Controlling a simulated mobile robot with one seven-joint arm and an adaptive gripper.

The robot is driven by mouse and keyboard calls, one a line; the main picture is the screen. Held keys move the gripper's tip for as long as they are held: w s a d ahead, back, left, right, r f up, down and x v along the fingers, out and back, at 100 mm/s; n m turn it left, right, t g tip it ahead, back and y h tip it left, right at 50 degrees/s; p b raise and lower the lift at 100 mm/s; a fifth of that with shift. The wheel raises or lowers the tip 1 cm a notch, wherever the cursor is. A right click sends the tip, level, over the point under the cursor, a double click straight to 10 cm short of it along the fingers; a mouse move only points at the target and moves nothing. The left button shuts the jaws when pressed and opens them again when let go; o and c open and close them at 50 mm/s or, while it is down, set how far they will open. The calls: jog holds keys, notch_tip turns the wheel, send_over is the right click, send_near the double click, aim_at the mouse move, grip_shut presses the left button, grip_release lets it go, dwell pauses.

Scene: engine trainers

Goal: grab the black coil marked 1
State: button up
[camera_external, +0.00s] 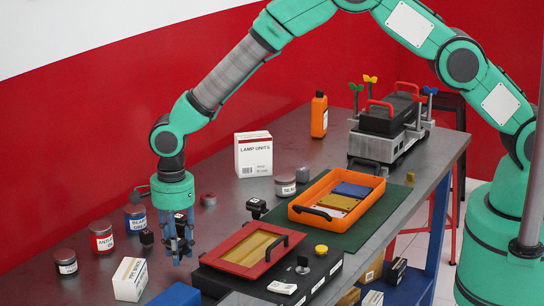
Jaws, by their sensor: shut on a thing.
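My gripper (178,252) hangs down from the green arm over the left part of the grey bench, its blue-grey fingers closed. A small black coil (181,217) with a pale mark shows between the fingers, partly hidden by them. The mark is too small to read. Another small black block (147,238) sits just left of the fingers. A further black coil-like part (256,207) stands on the bench to the right, apart from the gripper. I cannot read a number on either one.
Labelled tins (102,238) stand left of the gripper. A white box (130,279) lies in front. A red frame (252,250) on a black unit and an orange tray (336,195) on a green mat are to the right. A LAMP UNITS box (253,155) stands behind.

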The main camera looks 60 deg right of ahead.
notch_tip(320, 180, up, 8)
jog(key=shift+f+p, duration=0.25)
jog(key=shift+p, duration=0.25)
dwell(0.4)
